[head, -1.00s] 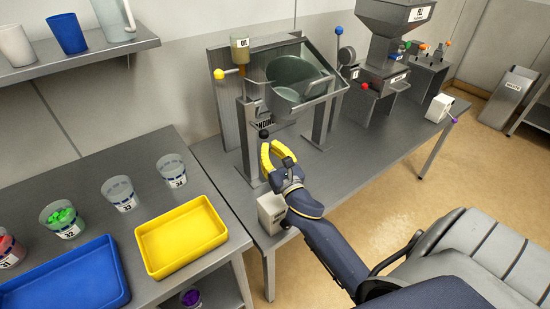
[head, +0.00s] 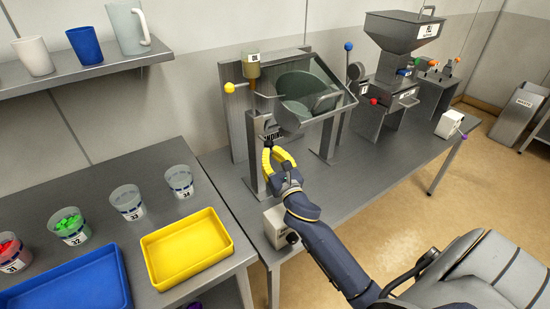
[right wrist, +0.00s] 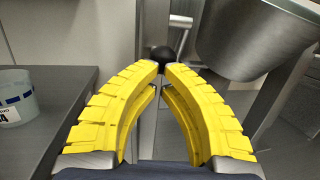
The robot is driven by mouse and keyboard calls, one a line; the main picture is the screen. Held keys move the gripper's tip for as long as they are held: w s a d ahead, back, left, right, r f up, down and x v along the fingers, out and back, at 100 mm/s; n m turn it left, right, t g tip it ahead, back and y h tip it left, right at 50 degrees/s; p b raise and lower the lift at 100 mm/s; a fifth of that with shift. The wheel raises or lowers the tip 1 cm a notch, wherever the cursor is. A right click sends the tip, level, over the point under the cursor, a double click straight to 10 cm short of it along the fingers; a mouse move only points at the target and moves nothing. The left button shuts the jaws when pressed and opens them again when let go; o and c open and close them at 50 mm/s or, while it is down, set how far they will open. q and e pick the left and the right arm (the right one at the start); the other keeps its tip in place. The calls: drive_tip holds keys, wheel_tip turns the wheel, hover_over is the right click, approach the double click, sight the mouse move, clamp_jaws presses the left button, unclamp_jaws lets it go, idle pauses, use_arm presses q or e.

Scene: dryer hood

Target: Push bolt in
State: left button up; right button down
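The bolt has a round black knob, seen in the right wrist view (right wrist: 163,56), on the front of the dryer hood stand (head: 252,155). My right gripper (head: 267,150) is in front of this stand. In the right wrist view its yellow curved fingers (right wrist: 160,69) come nearly together at the tips, with an empty hollow between them. The tips are right at the knob and cover its lower edge; whether they touch it I cannot tell. In the head view the knob is hidden or too small to make out. My left gripper is not in view.
The hood's grey drum (head: 305,95) hangs just above and right of the gripper. A white box (head: 277,226) stands at the bench's front edge below my right arm. A yellow tray (head: 188,250) and cups are on the left table.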

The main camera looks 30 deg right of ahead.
drive_tip(key=shift+w, duration=0.45)
drive_tip(key=v, duration=1.4)
